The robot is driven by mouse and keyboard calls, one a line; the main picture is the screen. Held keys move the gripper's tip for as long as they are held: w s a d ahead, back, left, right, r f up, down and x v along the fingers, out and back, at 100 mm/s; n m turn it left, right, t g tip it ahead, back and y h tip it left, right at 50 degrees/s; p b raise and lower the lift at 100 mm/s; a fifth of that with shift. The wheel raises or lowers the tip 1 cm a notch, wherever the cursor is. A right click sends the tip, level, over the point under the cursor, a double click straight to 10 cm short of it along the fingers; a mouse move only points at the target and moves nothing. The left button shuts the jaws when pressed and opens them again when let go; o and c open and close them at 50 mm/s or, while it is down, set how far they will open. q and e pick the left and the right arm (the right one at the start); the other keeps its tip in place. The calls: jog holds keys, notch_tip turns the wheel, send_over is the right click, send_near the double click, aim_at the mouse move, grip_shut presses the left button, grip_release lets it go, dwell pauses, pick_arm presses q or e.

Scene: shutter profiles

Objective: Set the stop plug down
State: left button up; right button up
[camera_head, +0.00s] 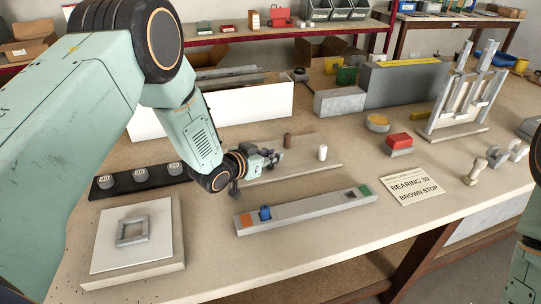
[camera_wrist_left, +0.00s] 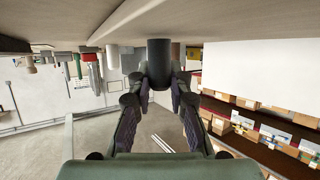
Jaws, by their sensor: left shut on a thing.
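My left gripper (camera_head: 268,158) is low over the near left part of a pale board (camera_head: 305,162). It is shut on a dark, almost black cylindrical plug (camera_wrist_left: 158,62), which shows between the fingertips in the left wrist view. The plug's far end is close to the tabletop side in that view; I cannot tell whether it touches. A brown plug (camera_head: 287,141) and a white plug (camera_head: 322,153) stand upright on the board, beyond and to the right of the gripper. A card (camera_head: 412,186) reads "BEARING 30 BROWN STOP". My right gripper is not in view.
A grey rail (camera_head: 310,210) with a blue piece (camera_head: 265,213) lies in front of the board. A black strip (camera_head: 139,179) with numbered round parts lies left. A white box (camera_head: 140,122) stands behind.

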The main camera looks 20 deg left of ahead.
pick_arm(q)
jog(key=shift+w+d+f, duration=0.2)
jog(key=shift+w+f, duration=0.1)
jog(key=o, duration=0.8)
jog(key=shift+s+a+r, duration=0.15)
jog(key=shift+s+a, duration=0.05)
jog(key=shift+s, duration=0.05)
jog(key=shift+w+d, duration=0.15)
jog(key=shift+w, duration=0.05)
jog(key=shift+s, duration=0.1)
jog(key=p+v, duration=0.1)
jog(key=v, duration=1.1)
jog(key=shift+r, duration=0.15)
